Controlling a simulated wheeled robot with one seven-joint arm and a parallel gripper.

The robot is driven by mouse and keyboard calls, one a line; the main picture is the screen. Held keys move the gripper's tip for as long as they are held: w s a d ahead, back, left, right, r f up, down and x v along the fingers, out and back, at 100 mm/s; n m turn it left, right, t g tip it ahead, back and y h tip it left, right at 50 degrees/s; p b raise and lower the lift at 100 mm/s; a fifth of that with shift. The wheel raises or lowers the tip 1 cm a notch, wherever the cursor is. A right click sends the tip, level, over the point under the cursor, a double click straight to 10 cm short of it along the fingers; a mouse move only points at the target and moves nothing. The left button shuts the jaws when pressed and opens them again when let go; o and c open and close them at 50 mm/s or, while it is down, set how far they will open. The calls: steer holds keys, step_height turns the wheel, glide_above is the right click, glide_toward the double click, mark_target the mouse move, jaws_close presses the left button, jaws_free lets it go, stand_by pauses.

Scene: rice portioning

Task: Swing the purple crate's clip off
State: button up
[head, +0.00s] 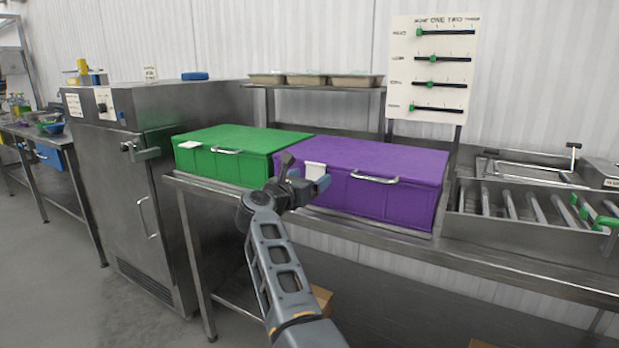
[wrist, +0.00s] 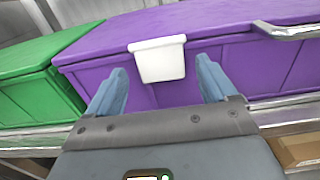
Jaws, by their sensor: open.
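The purple crate (head: 390,196) stands on the steel counter with its lid down. Its white clip (head: 315,171) lies flat against the front face near the left end, over the lid edge. In the wrist view the clip (wrist: 158,59) is a white plate on the purple crate (wrist: 230,62). My gripper (head: 305,172) is in front of the clip. In the wrist view my gripper (wrist: 160,88) is open, with one blue finger on each side of the clip's lower part and nothing held. I cannot tell whether the fingers touch the crate.
A metal handle (head: 375,179) sticks out right of the clip. A green crate (head: 225,165) with its own white clip stands close on the left. A roller tray (head: 530,215) is on the right. Trays (head: 315,79) sit on the shelf behind. A slider board (head: 432,70) stands at the back.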

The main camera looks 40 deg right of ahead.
steer(key=shift+w+d, duration=0.15)
steer(key=shift+d, duration=0.4)
steer(key=c, duration=1.1)
